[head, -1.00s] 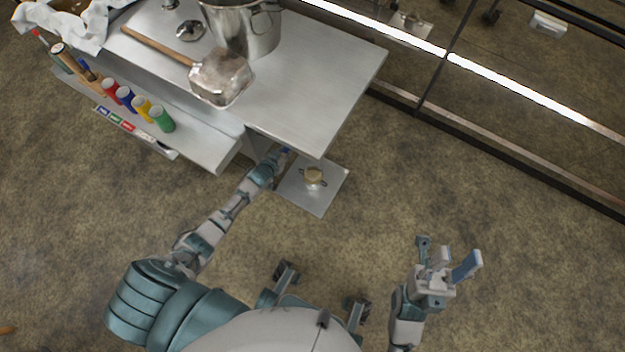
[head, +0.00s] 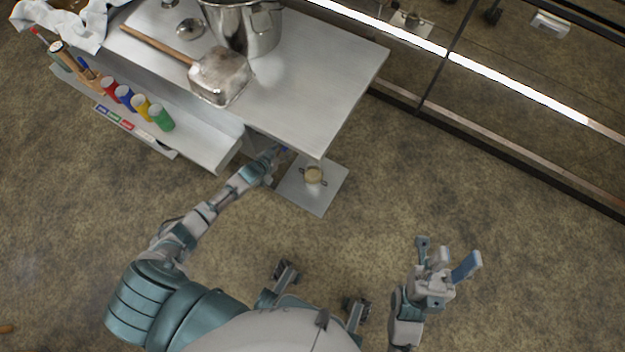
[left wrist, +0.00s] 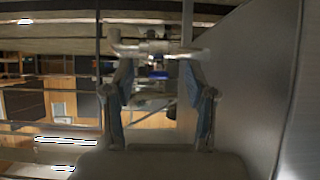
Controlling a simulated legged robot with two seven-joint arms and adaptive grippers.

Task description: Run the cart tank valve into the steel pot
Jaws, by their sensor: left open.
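A steel pot (head: 240,28) stands upright on the metal cart top (head: 310,85) in the head view. My left gripper (head: 279,152) is at the cart's front edge, partly hidden under the top. In the left wrist view my left gripper (left wrist: 160,98) is open, its two fingers on either side of a blue piece. Just beyond the fingertips is a metal pipe fitting (left wrist: 155,46), which looks like the valve; contact cannot be told. The tank itself is not clearly visible. My right gripper (head: 447,262) is open and empty over the floor at the right.
A metal scoop (head: 220,76) with a wooden handle lies on the cart top. A dark rail (head: 490,145) runs at right; the floor in front is clear.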

